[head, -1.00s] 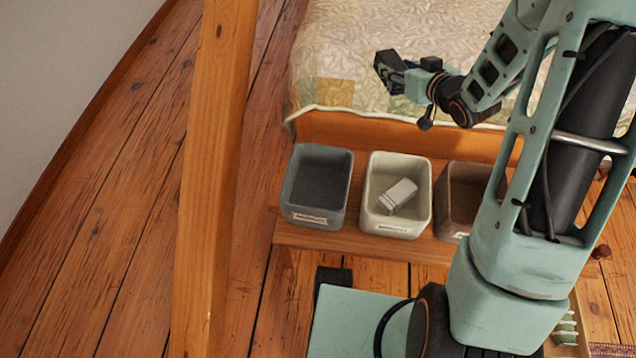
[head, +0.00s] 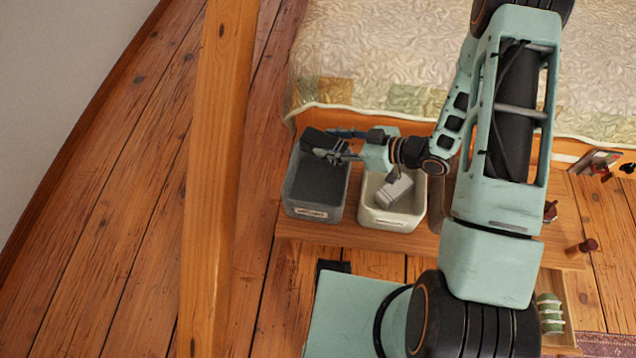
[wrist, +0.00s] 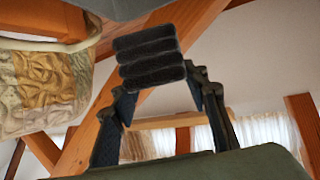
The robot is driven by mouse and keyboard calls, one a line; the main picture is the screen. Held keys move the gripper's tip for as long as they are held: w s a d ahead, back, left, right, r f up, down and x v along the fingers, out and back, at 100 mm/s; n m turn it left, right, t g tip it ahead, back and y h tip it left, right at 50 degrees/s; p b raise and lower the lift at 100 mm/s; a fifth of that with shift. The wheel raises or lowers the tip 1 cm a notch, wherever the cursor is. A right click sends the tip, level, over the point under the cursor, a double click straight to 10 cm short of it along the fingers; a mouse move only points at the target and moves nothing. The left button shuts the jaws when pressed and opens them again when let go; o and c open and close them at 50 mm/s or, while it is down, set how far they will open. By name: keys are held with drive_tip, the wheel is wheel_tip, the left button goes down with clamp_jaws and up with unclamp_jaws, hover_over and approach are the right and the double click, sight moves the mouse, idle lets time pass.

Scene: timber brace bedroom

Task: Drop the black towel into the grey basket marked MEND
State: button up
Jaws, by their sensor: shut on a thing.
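The black towel (head: 314,139), folded in a stack of dark layers, is held between the fingers of my gripper (head: 340,149). The towel (wrist: 148,60) also shows between both fingers in the wrist view. My gripper points left, over the back part of the grey basket (head: 336,206). The grey basket stands at the left end of a low wooden bench; its visible inside looks dark and empty. Its front label is too small to read. My gripper and the towel hide its back rim.
A cream basket (head: 391,222) with a pale grey folded item (head: 394,190) stands right of the grey one. My arm mostly hides a brown basket beyond it. A bed (head: 390,60) lies behind the bench (head: 360,236). A timber post (head: 212,180) rises at left.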

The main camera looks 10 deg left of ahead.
drive_tip(key=shift+f+b, duration=2.35)
drive_tip(key=shift+f, duration=0.6)
drive_tip(key=o, duration=1.3)
drive_tip(key=shift+o, duration=0.2)
drive_tip(key=v, duration=1.2)
